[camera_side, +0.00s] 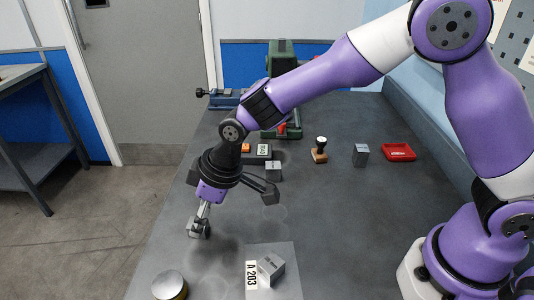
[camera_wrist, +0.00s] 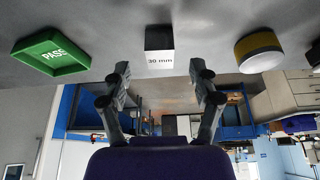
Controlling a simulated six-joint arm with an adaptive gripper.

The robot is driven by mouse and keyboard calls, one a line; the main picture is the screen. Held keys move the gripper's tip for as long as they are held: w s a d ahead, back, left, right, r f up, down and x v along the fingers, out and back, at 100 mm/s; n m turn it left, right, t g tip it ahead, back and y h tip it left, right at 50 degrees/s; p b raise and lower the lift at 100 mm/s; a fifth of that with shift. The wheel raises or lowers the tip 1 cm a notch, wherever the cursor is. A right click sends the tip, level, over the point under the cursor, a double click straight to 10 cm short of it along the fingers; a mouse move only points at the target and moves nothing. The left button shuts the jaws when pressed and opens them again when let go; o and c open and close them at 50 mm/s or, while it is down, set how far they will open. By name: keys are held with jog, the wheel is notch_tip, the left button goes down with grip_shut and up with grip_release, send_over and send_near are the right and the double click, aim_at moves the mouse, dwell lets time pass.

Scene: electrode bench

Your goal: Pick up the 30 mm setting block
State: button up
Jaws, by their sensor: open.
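The 30 mm setting block (camera_wrist: 159,43) is a dark-topped block with a pale face marked "30 mm". In the wrist view it sits at top centre, lined up with the gap between my fingers and beyond their tips. My gripper (camera_wrist: 158,74) is open, with nothing between the fingers. In the side view my gripper (camera_side: 235,212) is spread above the left part of the bench. Several grey blocks show there, but I cannot tell whether any of them is the 30 mm one.
The wrist view shows a green PASS tray (camera_wrist: 52,53) left of the block and a yellow-banded tin (camera_wrist: 259,50) to its right. The side view shows a grey block (camera_side: 271,267) on an A 203 sheet (camera_side: 288,287), a stamp (camera_side: 319,149) and a red tray (camera_side: 398,152).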

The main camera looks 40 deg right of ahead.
jog(key=shift+x, duration=1.5)
grip_shut()
